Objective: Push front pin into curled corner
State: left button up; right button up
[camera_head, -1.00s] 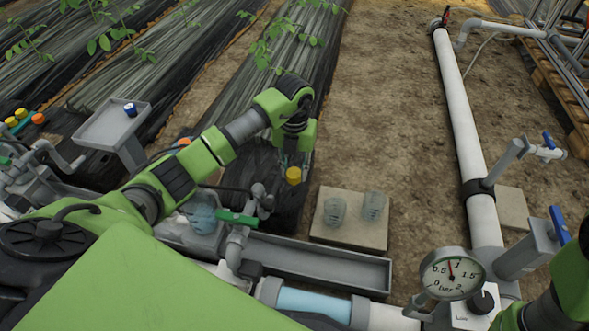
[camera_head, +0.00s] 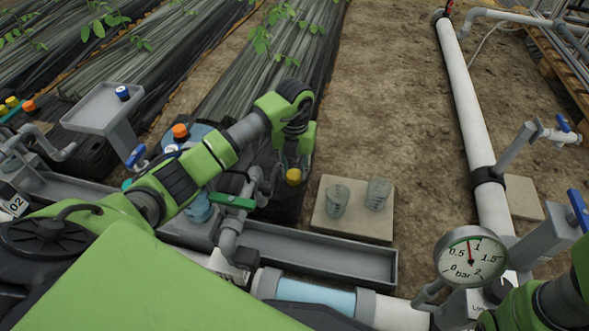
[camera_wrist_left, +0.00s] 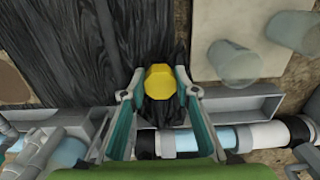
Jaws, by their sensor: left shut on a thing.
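My left gripper (camera_head: 292,170) points down over the end of a black film-covered bed (camera_head: 240,95). It is shut on a pin with a yellow head (camera_head: 293,176). In the left wrist view the yellow pin head (camera_wrist_left: 159,84) sits between the two fingertips (camera_wrist_left: 159,88), and black film (camera_wrist_left: 85,45) lies below it. The pin's shaft is hidden, and I cannot tell whether its tip touches the film. The curled corner cannot be made out clearly. My right arm shows at the lower right edge, but its gripper is out of view.
Two clear cups (camera_head: 337,200) stand on a paving slab (camera_head: 325,226) right of the gripper. A grey trough (camera_head: 330,262) and a pipe with a pressure gauge (camera_head: 471,257) run along the front. A grey tray on a post (camera_head: 88,118) stands at left. Bare soil lies beyond the slab.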

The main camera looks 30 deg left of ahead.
pick_arm(q)
jog(key=shift+f, duration=0.25)
jog(key=shift+p, duration=0.35)
dwell(0.4)
jog(key=shift+f, duration=0.15)
dwell(0.4)
jog(key=shift+f, duration=0.5)
jog(key=o, duration=1.1)
jog(key=shift+o, duration=0.2)
jog(key=shift+r, duration=0.1)
